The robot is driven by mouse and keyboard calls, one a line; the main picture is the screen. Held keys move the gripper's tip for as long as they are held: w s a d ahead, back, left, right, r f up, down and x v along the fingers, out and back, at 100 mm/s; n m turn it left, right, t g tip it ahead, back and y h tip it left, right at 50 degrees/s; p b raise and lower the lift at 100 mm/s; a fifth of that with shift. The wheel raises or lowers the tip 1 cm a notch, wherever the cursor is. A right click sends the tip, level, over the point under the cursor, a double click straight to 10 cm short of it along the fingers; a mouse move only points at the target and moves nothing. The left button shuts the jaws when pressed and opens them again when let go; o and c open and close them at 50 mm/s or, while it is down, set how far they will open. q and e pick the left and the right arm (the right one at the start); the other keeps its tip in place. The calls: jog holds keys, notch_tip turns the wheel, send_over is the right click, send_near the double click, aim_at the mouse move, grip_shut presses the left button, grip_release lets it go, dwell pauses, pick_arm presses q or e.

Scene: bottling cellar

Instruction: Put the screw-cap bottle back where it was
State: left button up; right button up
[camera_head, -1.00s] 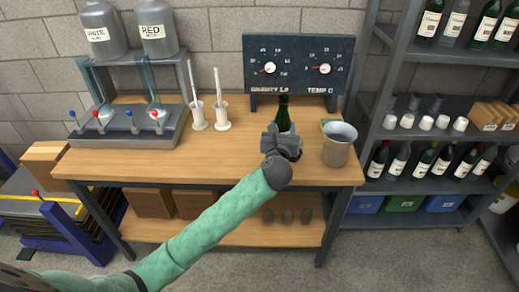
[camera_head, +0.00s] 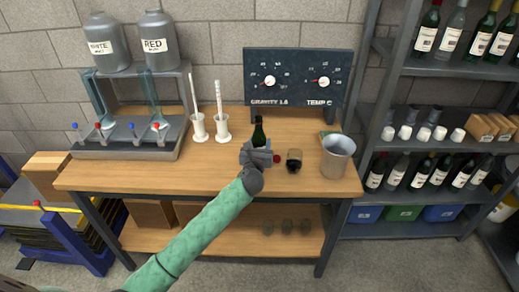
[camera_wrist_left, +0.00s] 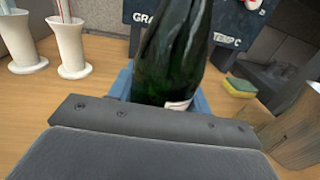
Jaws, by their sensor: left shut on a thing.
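A dark green bottle (camera_head: 259,130) stands roughly upright over the wooden bench in the head view; its body also fills the middle of the left wrist view (camera_wrist_left: 172,50). My left gripper (camera_head: 257,153) is shut on it, and the blue fingers show on both sides of it in the wrist view. The gripper hides the bottle's lower part, so I cannot tell whether its base touches the bench. A small red thing (camera_head: 276,159), perhaps a cap, is just right of the gripper. My right gripper is not in view.
A glass of dark liquid (camera_head: 294,160) stands close to the right, then a grey bucket (camera_head: 338,157). White cylinder stands (camera_head: 222,128) and a filler (camera_head: 128,142) are to the left. A gauge board (camera_head: 298,78) stands behind. The front left bench top is clear.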

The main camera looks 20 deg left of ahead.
pick_arm(q)
notch_tip(320, 180, down, 2)
jog(key=shift+f, duration=0.4)
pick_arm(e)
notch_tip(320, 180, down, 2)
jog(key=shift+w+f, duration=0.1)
pick_arm(q)
jog(key=shift+f, duration=0.15)
